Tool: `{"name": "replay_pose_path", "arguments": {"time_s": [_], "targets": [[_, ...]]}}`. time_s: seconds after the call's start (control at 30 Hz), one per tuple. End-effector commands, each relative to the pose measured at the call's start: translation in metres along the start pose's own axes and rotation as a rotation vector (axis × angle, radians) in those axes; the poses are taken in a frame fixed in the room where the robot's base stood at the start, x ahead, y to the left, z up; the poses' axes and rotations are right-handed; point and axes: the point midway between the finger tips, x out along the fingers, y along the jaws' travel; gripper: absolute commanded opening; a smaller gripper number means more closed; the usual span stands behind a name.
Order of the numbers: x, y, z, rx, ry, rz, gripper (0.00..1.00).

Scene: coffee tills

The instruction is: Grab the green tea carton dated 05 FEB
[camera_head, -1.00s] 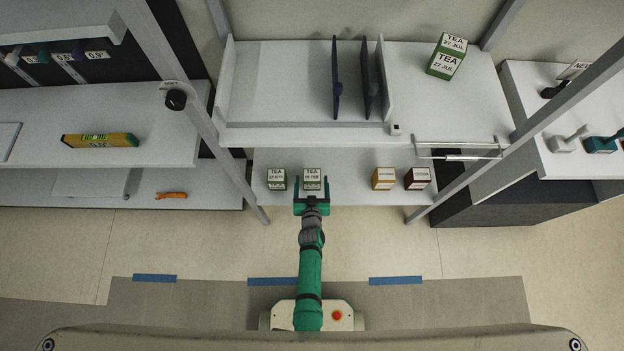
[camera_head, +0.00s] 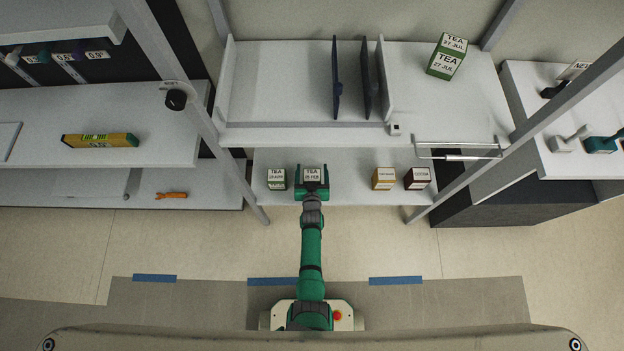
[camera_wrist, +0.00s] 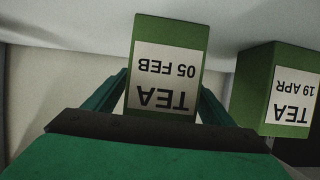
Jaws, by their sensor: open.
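The green tea carton dated 05 FEB (camera_head: 312,174) stands on the lower shelf. In the wrist view the carton (camera_wrist: 168,62) appears upside down, with its white label reading TEA 05 FEB. My gripper (camera_head: 312,182) is open, with one finger on each side of this carton; in the wrist view the gripper (camera_wrist: 162,100) shows its fingers beside the carton's near part. I cannot tell whether they touch it. A second green tea carton, dated 19 APR (camera_head: 276,179), stands to the left on the same shelf; it shows at the right in the wrist view (camera_wrist: 285,88).
A yellow carton (camera_head: 383,179) and a dark brown carton (camera_head: 417,179) stand farther right on the lower shelf (camera_head: 345,187), with free room between. The upper counter (camera_head: 280,85) overhangs behind.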

Motion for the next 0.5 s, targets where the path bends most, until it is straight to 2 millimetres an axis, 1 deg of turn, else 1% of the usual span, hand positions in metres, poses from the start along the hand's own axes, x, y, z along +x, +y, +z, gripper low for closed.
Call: {"name": "replay_pose_path", "arguments": {"time_s": [0.27,0.3,0.37,0.4,0.5], "targets": [[0.0017,0.0004,-0.0003,-0.001,0.001,0.001,0.77],[0.0016,0.0004,-0.0003,-0.001,0.0,0.001,0.74],[0.0016,0.0004,-0.0003,-0.001,0.0,0.001,0.6],[0.0016,0.0003,-0.0003,-0.001,0.0,0.001,0.5],[0.0015,0.0004,-0.0003,0.0,0.0,0.001,0.3]]}}
